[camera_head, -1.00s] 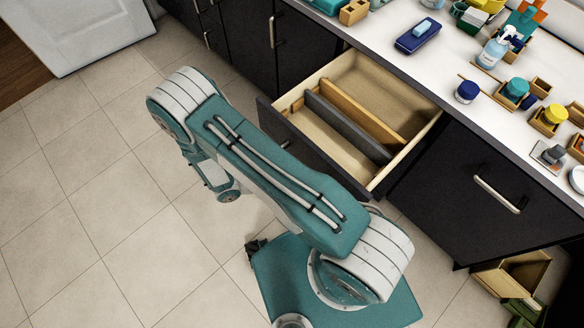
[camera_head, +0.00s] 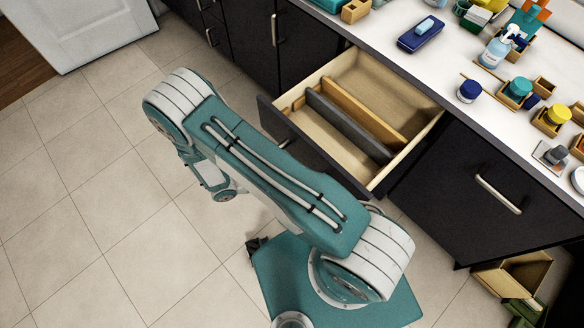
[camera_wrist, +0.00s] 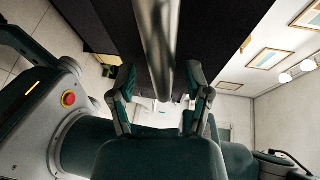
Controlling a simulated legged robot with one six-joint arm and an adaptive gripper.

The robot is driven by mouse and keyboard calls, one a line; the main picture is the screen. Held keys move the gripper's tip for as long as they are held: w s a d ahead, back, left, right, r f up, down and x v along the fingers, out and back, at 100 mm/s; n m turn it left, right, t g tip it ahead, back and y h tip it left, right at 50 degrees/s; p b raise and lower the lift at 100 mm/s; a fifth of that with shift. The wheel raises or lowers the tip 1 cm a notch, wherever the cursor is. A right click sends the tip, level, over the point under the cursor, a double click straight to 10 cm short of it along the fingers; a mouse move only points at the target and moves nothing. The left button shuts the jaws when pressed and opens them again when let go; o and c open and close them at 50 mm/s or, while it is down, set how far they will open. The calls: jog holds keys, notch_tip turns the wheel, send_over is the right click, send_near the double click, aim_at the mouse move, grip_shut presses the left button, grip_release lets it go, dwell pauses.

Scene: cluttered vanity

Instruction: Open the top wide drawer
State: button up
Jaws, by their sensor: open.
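The top wide drawer (camera_head: 375,88) stands pulled out from the dark vanity in the head view. Its pale wooden inside holds a tan divider and a dark grey divider and is otherwise bare. Its dark front panel (camera_head: 305,155) faces my arm, which partly covers it. In the wrist view a round metal handle bar (camera_wrist: 156,45) runs down the middle against the dark front. My gripper (camera_wrist: 162,80) is open, with one finger on each side of the bar and gaps between. In the head view the gripper is hidden behind my arm.
The white countertop (camera_head: 405,60) carries a blue box (camera_head: 420,34), a spray bottle (camera_head: 495,50) and several jars. A closed dark cabinet front with a handle (camera_head: 498,193) is right of the drawer. An open wooden box (camera_head: 515,272) lies low at right. Tiled floor (camera_head: 90,190) at left is clear.

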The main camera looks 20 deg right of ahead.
jog(key=a+r, duration=0.1)
jog(key=a, duration=1)
jog(key=shift+r, duration=0.4)
jog(key=w+d+r+m+g+y, duration=0.1)
jog(key=d+r+m+g+y, duration=0.3)
jog(key=r+m, duration=0.6)
jog(key=w+d+r+m+t+y, duration=0.1)
jog(key=d+r+m+y, duration=0.1)
jog(key=r+m+y, duration=0.55)
jog(key=s+d+r+m+t+y, duration=0.1)
jog(key=s+d+r+m+t, duration=0.1)
jog(key=r+m, duration=0.4)
jog(key=s+d+r+m+t+y, duration=0.2)
jog(key=s+r+m+t, duration=0.1)
jog(key=r+m, duration=0.4)
jog(key=s+d+r+m+t+y, duration=0.1)
jog(key=s+d+r+m+t, duration=0.1)
jog(key=s+r+m, duration=0.3)
jog(key=shift+d+r+m+t, duration=0.4)
jog(key=shift+r+m+t, duration=0.25)
jog(key=shift+r+t, duration=0.25)
jog(key=shift+w+d+y, duration=0.1)
jog(key=shift+y, duration=0.15)
